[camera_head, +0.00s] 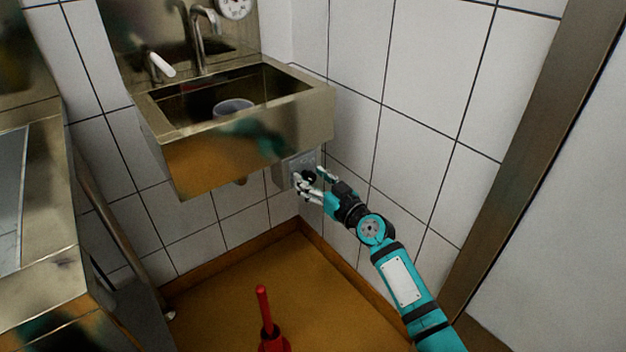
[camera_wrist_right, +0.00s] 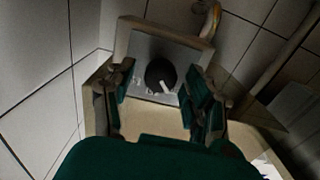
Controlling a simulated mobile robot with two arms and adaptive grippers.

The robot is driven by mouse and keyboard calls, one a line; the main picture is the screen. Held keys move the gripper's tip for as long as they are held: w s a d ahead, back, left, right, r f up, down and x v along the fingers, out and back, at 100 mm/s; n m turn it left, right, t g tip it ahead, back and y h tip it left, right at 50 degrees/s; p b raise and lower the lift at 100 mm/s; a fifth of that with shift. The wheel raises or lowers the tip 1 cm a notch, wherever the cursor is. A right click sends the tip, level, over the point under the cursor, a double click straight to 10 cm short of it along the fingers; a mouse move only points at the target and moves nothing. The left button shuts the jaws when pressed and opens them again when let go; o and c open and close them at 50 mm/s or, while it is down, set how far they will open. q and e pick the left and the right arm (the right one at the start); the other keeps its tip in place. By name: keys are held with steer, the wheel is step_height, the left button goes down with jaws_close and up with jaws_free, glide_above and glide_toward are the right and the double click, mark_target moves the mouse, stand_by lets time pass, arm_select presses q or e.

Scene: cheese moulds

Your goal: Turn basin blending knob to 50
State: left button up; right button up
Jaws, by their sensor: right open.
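The blending knob is black and round with a white pointer mark, on a grey control box below the basin. In the right wrist view the knob (camera_wrist_right: 160,76) sits between the two fingers of my right gripper (camera_wrist_right: 160,100), with a gap on each side. The pointer slants toward the lower right. White marks on the box's plate (camera_wrist_right: 190,55) are too small to read. In the head view my right gripper (camera_head: 312,180) is at the front of the box (camera_head: 283,176), partly hiding the knob. My left gripper is not in view.
The steel basin (camera_head: 318,112) hangs just above the box, with a tap (camera_head: 199,40) and a grey bowl (camera_head: 235,107) in it. A tiled wall is close to the right. A red-handled object (camera_head: 264,310) stands on the brown floor. A steel counter (camera_head: 45,200) is at left.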

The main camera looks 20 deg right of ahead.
jaws_close()
